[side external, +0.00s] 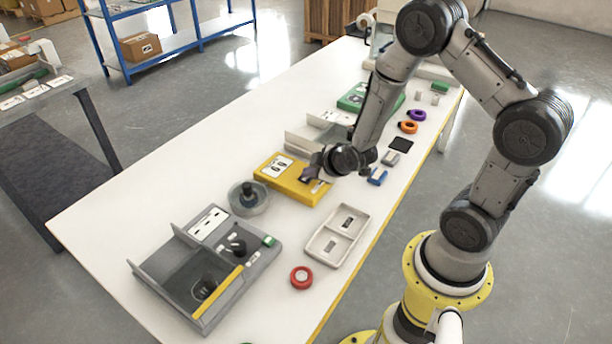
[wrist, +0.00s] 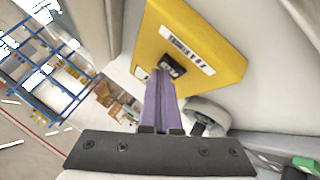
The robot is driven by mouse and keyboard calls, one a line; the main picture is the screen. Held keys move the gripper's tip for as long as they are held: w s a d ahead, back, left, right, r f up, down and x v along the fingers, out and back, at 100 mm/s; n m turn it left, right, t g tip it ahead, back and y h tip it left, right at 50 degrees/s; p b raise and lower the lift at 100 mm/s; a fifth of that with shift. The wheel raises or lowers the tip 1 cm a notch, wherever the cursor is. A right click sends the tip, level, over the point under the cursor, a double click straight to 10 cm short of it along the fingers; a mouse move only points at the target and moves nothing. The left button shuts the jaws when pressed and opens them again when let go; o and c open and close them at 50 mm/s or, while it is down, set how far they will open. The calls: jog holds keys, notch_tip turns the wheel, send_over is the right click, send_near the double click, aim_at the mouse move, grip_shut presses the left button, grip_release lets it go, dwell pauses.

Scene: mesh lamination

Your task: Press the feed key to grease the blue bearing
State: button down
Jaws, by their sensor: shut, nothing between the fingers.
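The yellow box (side external: 283,183) lies on the white table, with a white label and two round marks on its top. In the wrist view the yellow box (wrist: 205,40) fills the upper middle and carries a small black key (wrist: 173,66) beside a printed strip. My gripper (side external: 306,175) is over the box's right part. Its purple fingers (wrist: 158,74) are shut and empty, tips at the left edge of the black key; I cannot tell whether they touch it. A small blue piece (side external: 377,177) lies right of the box; I cannot tell if it is the bearing.
Orange (side external: 408,127) and purple (side external: 417,115) rings lie at the back right.

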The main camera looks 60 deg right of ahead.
aim_at(310, 180)
dwell(0.4)
jog(key=shift+s+r, duration=0.1)
jog(key=shift+r, duration=0.8)
jog(key=shift+r, duration=0.1)
jog(key=shift+r, duration=2.45)
